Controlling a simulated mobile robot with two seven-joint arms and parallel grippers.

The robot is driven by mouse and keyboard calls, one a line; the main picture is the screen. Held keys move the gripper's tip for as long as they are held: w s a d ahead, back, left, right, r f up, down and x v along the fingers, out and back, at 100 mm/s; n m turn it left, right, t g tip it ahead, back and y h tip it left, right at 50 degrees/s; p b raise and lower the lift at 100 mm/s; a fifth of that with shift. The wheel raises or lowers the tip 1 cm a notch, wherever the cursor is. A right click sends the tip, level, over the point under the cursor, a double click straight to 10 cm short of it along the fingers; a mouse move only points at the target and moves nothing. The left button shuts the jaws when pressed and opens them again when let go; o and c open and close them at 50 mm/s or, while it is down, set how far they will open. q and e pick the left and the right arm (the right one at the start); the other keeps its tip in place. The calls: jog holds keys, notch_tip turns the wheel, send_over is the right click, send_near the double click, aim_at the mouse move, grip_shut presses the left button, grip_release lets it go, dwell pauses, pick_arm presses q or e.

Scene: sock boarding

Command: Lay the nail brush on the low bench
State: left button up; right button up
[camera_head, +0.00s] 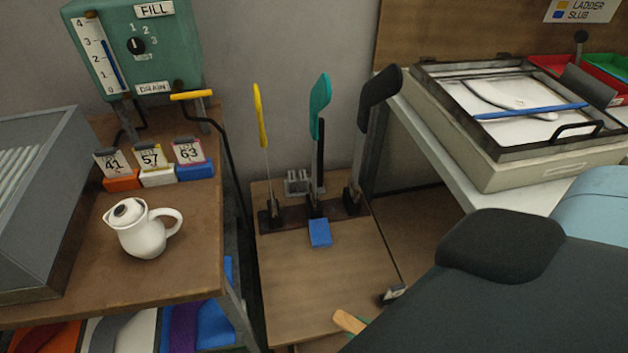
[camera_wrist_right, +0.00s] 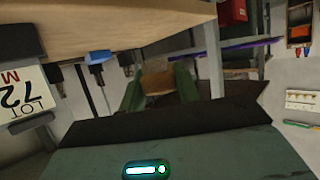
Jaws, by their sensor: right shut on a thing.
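The nail brush, a light wooden piece (camera_head: 348,321), shows at the lower middle of the head view beside my right arm. In the right wrist view its brown body (camera_wrist_right: 158,83) sits between the green fingers of my right gripper (camera_wrist_right: 158,76), which is shut on it. My dark forearm hides most of this gripper and part of the brush in the head view. The low bench (camera_head: 315,280) has a wooden top and stands in the middle. I cannot tell whether the brush touches it. My left gripper is not in view.
Yellow, teal (camera_head: 320,107) and black (camera_head: 379,85) foot forms stand at the bench's back. A blue block (camera_head: 320,233) lies before them. A small tag holder (camera_head: 392,294) is at the right edge. The bench's middle is clear. A white jug (camera_head: 141,234) stands left.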

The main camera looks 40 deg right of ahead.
jog(key=shift+s+d+f, duration=0.2)
jog(key=shift+s+f, duration=0.25)
jog(key=shift+s, duration=0.05)
jog(key=shift+w+a, duration=0.1)
jog(key=shift+w, duration=0.2)
send_over(311, 309)
jog(key=shift+s+f+b, duration=0.3)
jog(key=shift+f+b, duration=0.15)
jog(key=shift+f, duration=0.2)
jog(key=f, duration=0.1)
jog(key=f+b, duration=0.1)
jog(key=f, duration=0.1)
jog(key=shift+w, duration=0.3)
jog(key=shift+f+b, duration=0.3)
jog(key=shift+b, duration=0.05)
